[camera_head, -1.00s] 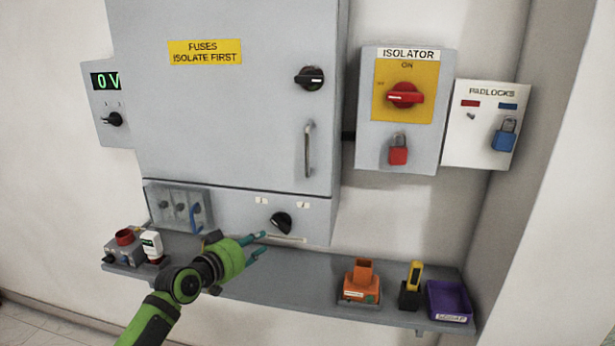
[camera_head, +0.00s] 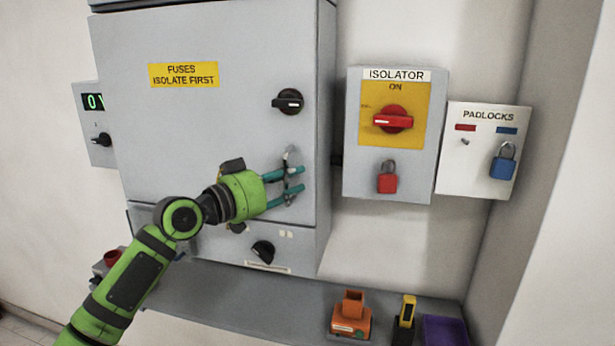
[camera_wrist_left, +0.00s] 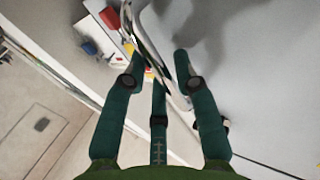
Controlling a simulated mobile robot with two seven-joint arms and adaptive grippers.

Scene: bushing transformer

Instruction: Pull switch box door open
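The large grey switch box door (camera_head: 180,130) with a yellow "FUSES ISOLATE FIRST" label is shut in the head view. Its metal bar handle (camera_head: 289,157) is upright near the door's right edge, partly hidden by my fingers. My left gripper (camera_head: 293,186) is at the handle, its teal fingers spread apart. In the left wrist view the handle (camera_wrist_left: 151,45) runs between the fingers of the gripper (camera_wrist_left: 160,70), with a gap at the right finger. I cannot tell whether any finger touches it. A black rotary knob (camera_head: 289,101) sits above the handle. My right gripper is out of view.
The isolator box (camera_head: 394,150) with its red switch and the padlock board (camera_head: 482,155) hang to the right. Below, a grey shelf (camera_head: 240,298) holds an orange device (camera_head: 350,318), a yellow-and-black item (camera_head: 405,318) and a purple tray (camera_head: 444,330).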

